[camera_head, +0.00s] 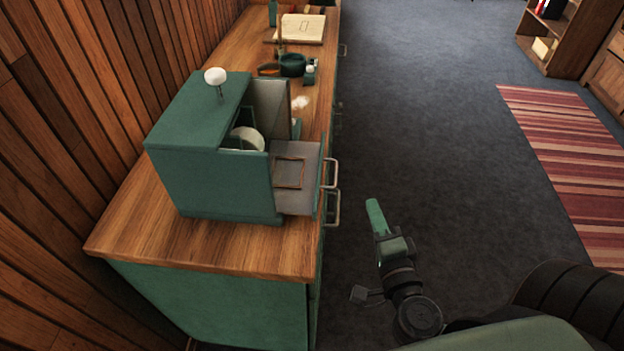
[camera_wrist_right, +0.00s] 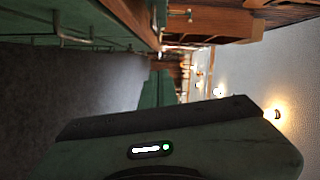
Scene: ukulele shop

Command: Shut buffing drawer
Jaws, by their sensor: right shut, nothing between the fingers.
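A green box-shaped buffing unit (camera_head: 213,165) stands on the wooden counter in the head view. Its drawer (camera_head: 300,190) is pulled out to the right, toward the counter's front edge. The drawer's grey floor shows, with a thin brown rectangular outline on it. A metal handle (camera_head: 332,172) is at the drawer's front. My right gripper (camera_head: 374,207) is shut and empty over the dark floor, to the right of the drawer and apart from it. Its fingers point up the picture. My left gripper is not in view.
The wooden counter (camera_head: 200,248) has another handle (camera_head: 333,208) low on its front side. A striped rug (camera_head: 560,150) and open shelf (camera_head: 548,40) are at right. Carpet between is clear.

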